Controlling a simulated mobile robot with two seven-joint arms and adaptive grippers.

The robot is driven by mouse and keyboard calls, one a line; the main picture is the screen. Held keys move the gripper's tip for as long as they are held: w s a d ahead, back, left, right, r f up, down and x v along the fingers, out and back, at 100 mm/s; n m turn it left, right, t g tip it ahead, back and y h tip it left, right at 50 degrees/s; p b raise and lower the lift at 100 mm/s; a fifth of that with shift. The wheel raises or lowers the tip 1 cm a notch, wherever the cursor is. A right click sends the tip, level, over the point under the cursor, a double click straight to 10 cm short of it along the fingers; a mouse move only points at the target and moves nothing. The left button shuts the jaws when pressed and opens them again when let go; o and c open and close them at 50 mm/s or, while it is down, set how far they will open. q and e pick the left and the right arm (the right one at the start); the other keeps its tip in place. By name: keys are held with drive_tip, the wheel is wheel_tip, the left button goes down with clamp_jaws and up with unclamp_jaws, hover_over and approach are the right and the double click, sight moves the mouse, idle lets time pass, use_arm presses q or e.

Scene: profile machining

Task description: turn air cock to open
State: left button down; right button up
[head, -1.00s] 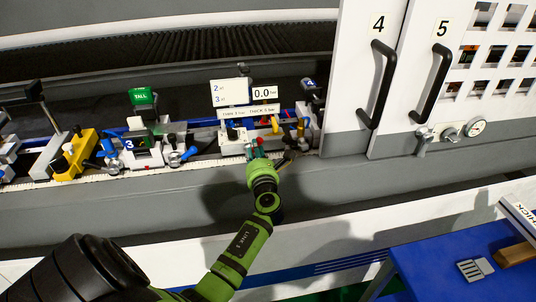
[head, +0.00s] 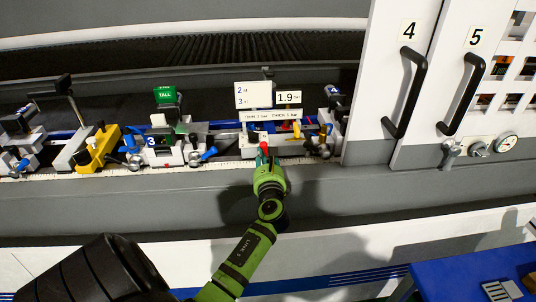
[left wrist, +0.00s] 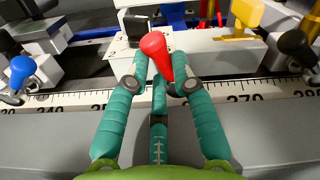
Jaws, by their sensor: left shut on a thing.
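The air cock's red handle (left wrist: 155,52) stands between the teal fingers of my left gripper (left wrist: 160,84) in the left wrist view. The fingers are shut on it, and its rounded red end sticks up between them. In the head view the red handle (head: 264,148) is small, just above my left gripper (head: 266,163) at the front of the machine bed. The valve body below the handle is mostly hidden by the fingers. A small display (head: 289,97) above the unit reads 1.9. My right gripper is not in view.
A clamp block with a blue lever (head: 208,153) and a yellow clamp (head: 97,150) stand to the left. A yellow lever (left wrist: 247,14) and a black knob (left wrist: 296,44) are close on the right. A ruler strip runs along the bed. Door 4 (head: 392,75) stands further right.

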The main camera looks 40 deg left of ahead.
use_arm(q)
drive_tip(key=shift+s+a+f+n, duration=0.1)
drive_tip(key=shift+s+n, duration=0.05)
drive_tip(key=shift+n, duration=0.45)
drive_tip(key=c, duration=1.3)
unclamp_jaws()
drive_tip(key=v, duration=1.2)
